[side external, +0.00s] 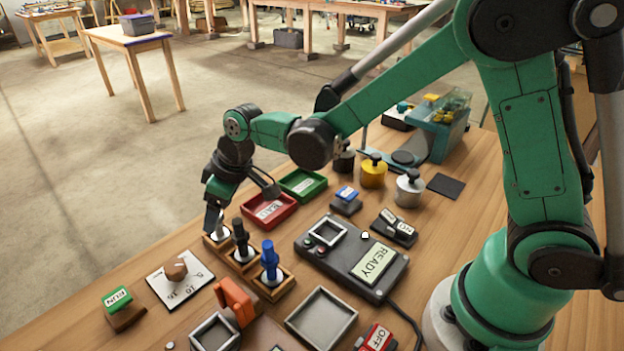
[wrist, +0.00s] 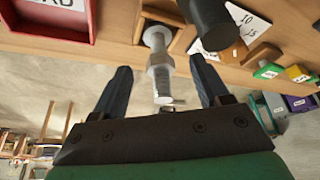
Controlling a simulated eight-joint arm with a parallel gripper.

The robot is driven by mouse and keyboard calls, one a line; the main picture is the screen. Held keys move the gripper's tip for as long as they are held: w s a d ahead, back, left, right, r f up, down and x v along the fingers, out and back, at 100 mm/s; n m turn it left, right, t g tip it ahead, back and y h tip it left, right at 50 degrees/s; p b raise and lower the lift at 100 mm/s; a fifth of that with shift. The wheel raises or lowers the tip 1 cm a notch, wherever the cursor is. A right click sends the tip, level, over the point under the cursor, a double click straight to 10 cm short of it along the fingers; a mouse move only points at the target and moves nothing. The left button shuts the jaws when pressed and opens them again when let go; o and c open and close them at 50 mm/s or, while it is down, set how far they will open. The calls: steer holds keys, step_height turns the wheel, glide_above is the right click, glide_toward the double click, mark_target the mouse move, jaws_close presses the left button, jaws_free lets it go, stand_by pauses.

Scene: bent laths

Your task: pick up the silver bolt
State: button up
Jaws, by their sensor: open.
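The silver bolt (wrist: 160,78) stands in a small wooden holder (wrist: 183,30) in the wrist view. It lies in the gap between the two fingers of my gripper (wrist: 160,66), with space visible on both sides. In the side external view my gripper (side external: 213,214) is low over the leftmost wooden holder (side external: 216,242). Its fingers hide much of the bolt, and only a pale silver part shows beside them. The jaws are open and hold nothing.
A black bolt (side external: 240,238) and a blue bolt (side external: 269,259) stand in holders close to the right. A red tray (side external: 269,222) and a green tray (side external: 303,184) lie behind. A white numbered plate with a brown knob (side external: 176,270) is in front on the left.

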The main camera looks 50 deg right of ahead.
steer(key=shift+x, duration=1.5)
jaws_close()
